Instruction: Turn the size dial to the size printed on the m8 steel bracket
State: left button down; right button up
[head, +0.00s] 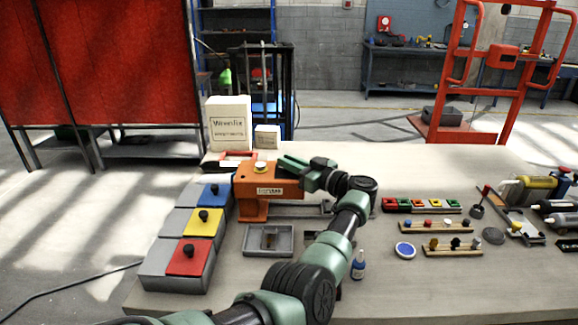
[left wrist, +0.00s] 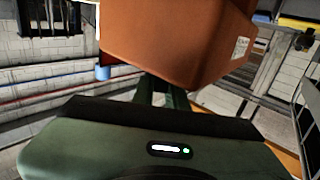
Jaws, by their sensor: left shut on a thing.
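A grey tray (head: 247,243) in front holds a small part, perhaps the bracket; no print is readable.
Grey boxes with blue (head: 214,196), yellow (head: 203,223) and red (head: 189,257) tops and black knobs stand at the left. My arm crosses the table's middle. A small blue bottle (head: 358,266) stands close to it. Racks of small parts (head: 437,226) are at the right.

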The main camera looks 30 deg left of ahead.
pick_arm(q)
jog(key=c, duration=1.4)
grip_release()
jog(key=shift+c, duration=0.2)
jog(key=s+d+b, duration=0.1)
jog(key=d, duration=0.6)
jog(key=shift+d+b, duration=0.4)
